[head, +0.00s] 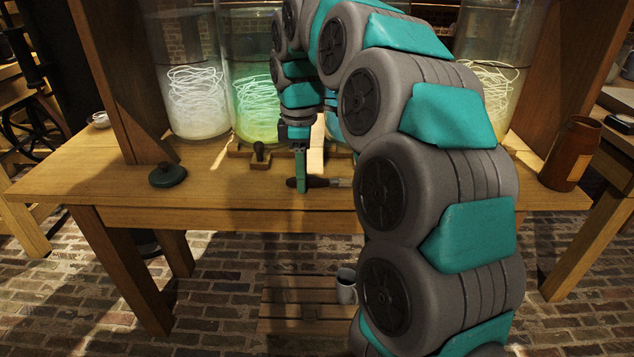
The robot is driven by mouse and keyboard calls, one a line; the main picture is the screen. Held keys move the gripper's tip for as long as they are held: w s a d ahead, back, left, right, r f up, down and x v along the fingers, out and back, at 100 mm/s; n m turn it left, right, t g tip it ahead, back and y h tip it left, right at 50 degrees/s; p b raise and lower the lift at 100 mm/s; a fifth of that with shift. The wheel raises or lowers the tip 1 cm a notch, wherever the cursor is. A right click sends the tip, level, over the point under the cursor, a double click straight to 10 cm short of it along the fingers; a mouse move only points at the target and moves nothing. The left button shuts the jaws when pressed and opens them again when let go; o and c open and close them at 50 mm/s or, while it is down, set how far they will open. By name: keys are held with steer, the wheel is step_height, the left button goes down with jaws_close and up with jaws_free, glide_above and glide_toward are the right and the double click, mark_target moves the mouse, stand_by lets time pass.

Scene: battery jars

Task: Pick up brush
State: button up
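The brush (319,182) lies on the wooden table (230,190) near its front edge. Its dark handle points left, and its paler end on the right runs behind my arm, so the tip is hidden. My gripper (301,188) points straight down at the handle. One teal finger crosses in front of the handle, with handle showing on both sides of it. The other finger is hidden, so I cannot tell whether the fingers are open or shut, or whether they touch the brush.
Glass jars with coiled wire (198,95) stand behind. A small dark-knobbed object (259,152) is near my gripper. A round dark lid (167,175) lies left; a brown jar (570,155) stands right. A grey mug (346,287) is below the table.

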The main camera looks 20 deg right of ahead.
jaws_close()
steer(key=shift+r, duration=0.1)
stand_by(0.5)
